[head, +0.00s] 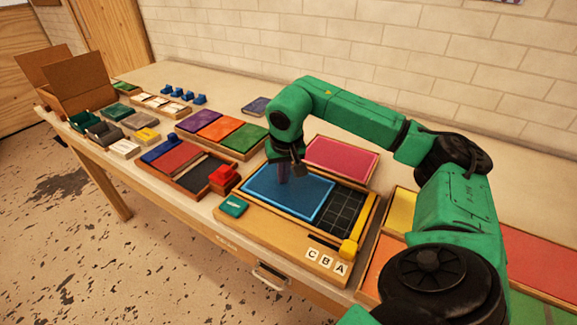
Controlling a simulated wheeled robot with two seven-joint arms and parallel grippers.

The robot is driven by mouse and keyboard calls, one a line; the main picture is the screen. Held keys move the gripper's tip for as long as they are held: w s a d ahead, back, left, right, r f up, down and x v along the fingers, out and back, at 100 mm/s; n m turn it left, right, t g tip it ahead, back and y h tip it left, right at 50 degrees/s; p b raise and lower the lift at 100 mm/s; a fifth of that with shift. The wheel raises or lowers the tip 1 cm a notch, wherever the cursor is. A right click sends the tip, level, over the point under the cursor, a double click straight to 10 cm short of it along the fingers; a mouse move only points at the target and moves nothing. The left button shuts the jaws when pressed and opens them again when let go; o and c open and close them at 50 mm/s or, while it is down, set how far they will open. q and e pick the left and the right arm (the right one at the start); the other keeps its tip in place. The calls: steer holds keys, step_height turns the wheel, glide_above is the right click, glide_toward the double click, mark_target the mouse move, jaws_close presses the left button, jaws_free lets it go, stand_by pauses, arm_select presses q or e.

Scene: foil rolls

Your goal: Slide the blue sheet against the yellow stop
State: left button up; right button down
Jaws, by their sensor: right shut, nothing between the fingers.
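The blue sheet (297,198) lies flat on a wooden board (260,229). A black gridded strip (347,213) of the board is bare to the sheet's right. The yellow stop (356,231) is a bar along the board's right side, with a thicker block at its near end. The sheet and the stop are apart, with the grid between them. My right gripper (283,178) is shut and empty, pointing down at the blue sheet's left half. I cannot tell whether its tips touch the sheet. My left gripper is not in view.
A pink sheet in a tray (341,158) lies behind the board. A teal block (233,207) and a red block (223,179) stand at its left. Trays of coloured sheets (222,131) lie farther left. Yellow, orange and red sheets (540,247) lie right, partly behind my right arm.

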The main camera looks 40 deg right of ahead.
mark_target(302, 190)
steer(key=shift+s+d+b, duration=0.2)
steer(key=shift+s+b, duration=0.1)
steer(key=shift+s, duration=0.35)
steer(key=shift+s+d+b, duration=0.15)
steer(key=shift+s+b, duration=0.15)
steer(key=shift+s, duration=0.35)
steer(key=shift+f, duration=0.1)
steer(key=shift+s+d+f+b, duration=0.1)
steer(key=shift+s+d+b, duration=0.05)
steer(key=shift+s+b, duration=0.25)
steer(key=shift+s+d+b, duration=0.25)
steer(key=shift+s+b, duration=0.45)
steer(key=shift+s, duration=0.35)
